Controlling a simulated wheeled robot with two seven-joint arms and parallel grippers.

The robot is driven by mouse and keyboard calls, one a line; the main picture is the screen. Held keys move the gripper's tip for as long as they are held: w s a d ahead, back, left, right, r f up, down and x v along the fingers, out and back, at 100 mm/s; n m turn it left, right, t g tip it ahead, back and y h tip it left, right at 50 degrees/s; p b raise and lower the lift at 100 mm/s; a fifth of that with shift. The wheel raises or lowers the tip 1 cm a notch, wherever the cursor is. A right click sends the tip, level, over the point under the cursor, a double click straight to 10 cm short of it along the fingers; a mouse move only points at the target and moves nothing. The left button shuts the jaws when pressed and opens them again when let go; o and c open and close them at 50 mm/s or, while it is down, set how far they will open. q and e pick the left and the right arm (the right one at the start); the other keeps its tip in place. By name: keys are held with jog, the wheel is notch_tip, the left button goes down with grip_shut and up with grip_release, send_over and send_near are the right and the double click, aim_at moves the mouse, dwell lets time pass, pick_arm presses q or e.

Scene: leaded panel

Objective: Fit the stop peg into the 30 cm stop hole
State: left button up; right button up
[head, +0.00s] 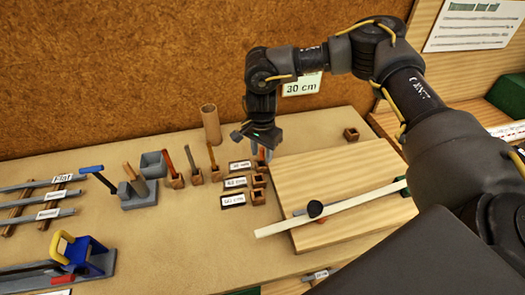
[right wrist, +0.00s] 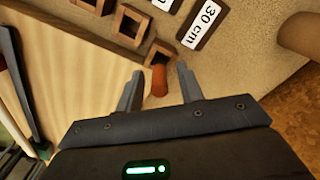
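The stop peg is an orange-red rod (right wrist: 158,82). In the right wrist view it stands at the small square wooden socket (right wrist: 163,50) beside the "30 cm" card (right wrist: 202,24). Its lower end appears to be inside that socket; the exact depth cannot be seen. In the head view the peg (head: 261,154) shows partly under my right gripper (head: 262,152). In the right wrist view my right gripper (right wrist: 159,84) is open, with a finger on each side of the peg and gaps between. My left gripper is out of view.
Two more empty sockets (head: 258,181) with cards stand in a row. To the left are several upright rods in blocks (head: 194,175) and a cardboard tube (head: 211,124). A wooden board (head: 340,180) with a pale strip (head: 350,205) lies to the right.

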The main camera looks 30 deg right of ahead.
jog(key=shift+r, duration=0.2)
notch_tip(320, 180, up, 11)
jog(key=shift+b, duration=1.1)
jog(key=shift+r, duration=0.5)
